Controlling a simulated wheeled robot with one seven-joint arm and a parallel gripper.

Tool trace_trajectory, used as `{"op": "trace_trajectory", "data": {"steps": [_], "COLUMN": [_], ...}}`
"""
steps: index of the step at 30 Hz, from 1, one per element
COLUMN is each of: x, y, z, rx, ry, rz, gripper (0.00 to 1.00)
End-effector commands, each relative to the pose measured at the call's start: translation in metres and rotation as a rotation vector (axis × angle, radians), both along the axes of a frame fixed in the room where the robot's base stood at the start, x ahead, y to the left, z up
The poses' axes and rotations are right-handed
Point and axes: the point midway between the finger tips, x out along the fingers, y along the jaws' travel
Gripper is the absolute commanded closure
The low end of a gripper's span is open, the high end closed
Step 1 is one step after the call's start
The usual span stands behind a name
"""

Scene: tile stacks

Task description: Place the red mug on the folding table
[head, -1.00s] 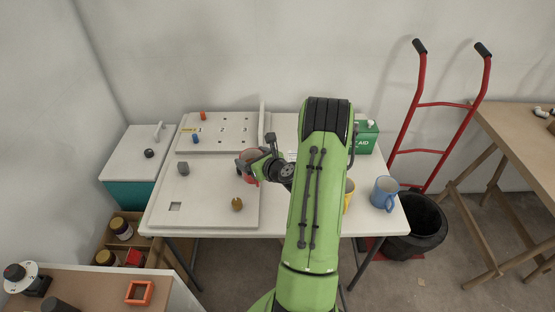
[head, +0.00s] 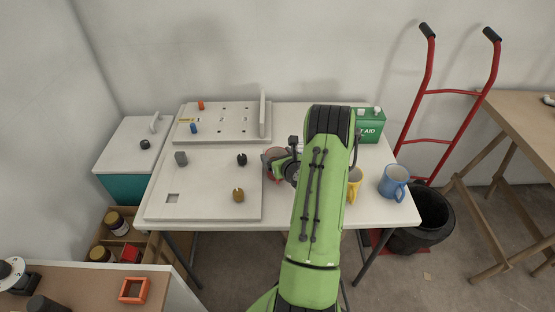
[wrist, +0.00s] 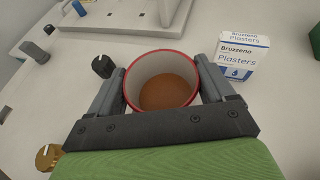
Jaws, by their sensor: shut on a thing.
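In the head view my gripper (head: 279,162) is just right of the panel boards, over the white folding table (head: 290,113), and the mug is mostly hidden by the gripper and arm. I cannot tell whether the mug's base touches the tabletop.
A plasters box (wrist: 243,57) stands close right of the mug. A yellow mug (head: 354,184), a blue mug (head: 393,182) and a green first-aid box (head: 369,125) stand at the table's right. A board with knobs (head: 208,205) fills the left. My arm covers the middle.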

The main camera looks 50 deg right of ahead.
Motion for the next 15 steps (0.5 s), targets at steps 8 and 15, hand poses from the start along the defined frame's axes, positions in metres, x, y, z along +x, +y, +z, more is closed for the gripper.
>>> {"op": "trace_trajectory", "data": {"steps": [8,15], "x": [0.0007,0.0004], "y": [-0.0006,-0.0002], "z": [0.0003,-0.001], "rx": [-0.003,-0.002], "ry": [-0.004,-0.001], "rz": [-0.001,0.0], "gripper": [1.0,0.0]}}
